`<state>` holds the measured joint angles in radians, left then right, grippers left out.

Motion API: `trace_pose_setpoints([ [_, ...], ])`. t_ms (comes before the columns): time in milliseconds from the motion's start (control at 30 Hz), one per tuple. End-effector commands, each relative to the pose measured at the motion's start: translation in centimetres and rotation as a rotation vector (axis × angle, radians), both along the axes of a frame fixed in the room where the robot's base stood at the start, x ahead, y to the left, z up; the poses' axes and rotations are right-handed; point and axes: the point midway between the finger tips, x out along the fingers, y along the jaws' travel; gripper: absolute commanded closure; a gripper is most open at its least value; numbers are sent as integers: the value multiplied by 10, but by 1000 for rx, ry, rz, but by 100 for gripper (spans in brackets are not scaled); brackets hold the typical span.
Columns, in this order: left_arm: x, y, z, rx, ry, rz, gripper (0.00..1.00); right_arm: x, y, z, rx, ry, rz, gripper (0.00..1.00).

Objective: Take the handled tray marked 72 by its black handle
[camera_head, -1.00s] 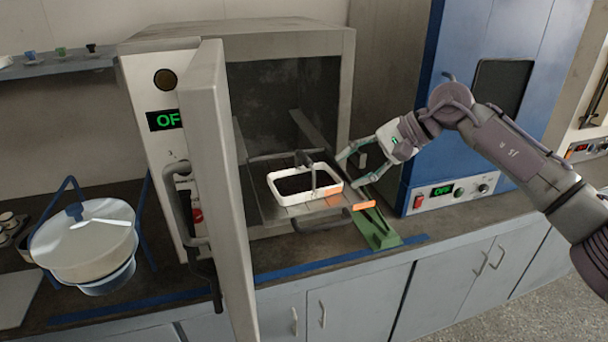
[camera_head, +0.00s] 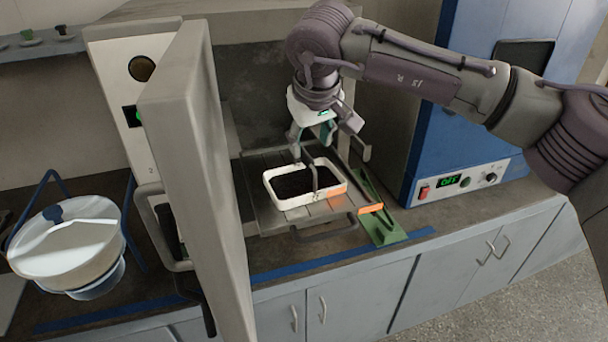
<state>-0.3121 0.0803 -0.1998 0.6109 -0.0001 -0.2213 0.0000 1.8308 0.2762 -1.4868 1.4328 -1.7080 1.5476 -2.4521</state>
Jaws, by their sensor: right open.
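The handled tray (camera_head: 281,202) is a white rectangular tray with dark contents. It sits on the pulled-out metal shelf of the open oven, and no number can be read on it. Its black handle (camera_head: 315,177) arches over it from side to side. My right gripper (camera_head: 303,149) points down just above the tray's back edge, its fingers open and close to the top of the handle. I cannot tell whether a finger touches the handle. My left gripper is not in view.
The open oven door (camera_head: 205,200) stands upright just left of the shelf (camera_head: 268,222). A green ramp-like piece (camera_head: 383,230) lies to the right, with a blue oven (camera_head: 455,110) beyond it. A white bucket (camera_head: 68,240) stands at left.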

Motion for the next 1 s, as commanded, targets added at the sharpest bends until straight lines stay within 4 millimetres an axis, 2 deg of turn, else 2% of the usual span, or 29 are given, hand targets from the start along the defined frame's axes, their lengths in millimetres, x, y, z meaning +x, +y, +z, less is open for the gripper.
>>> trace_pose_setpoints([
  [167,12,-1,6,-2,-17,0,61,5,2,-10,0,1,0,50],
  [300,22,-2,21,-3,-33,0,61,12,8,-25,0,5,-1,50],
  [500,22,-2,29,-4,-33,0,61,22,11,-50,2,3,-2,50],
  [767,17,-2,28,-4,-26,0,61,24,11,-54,2,0,-1,50],
  [867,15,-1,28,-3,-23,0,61,24,11,-54,2,0,-1,63],
  [1000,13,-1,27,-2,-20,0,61,24,11,-54,2,0,-1,86],
])
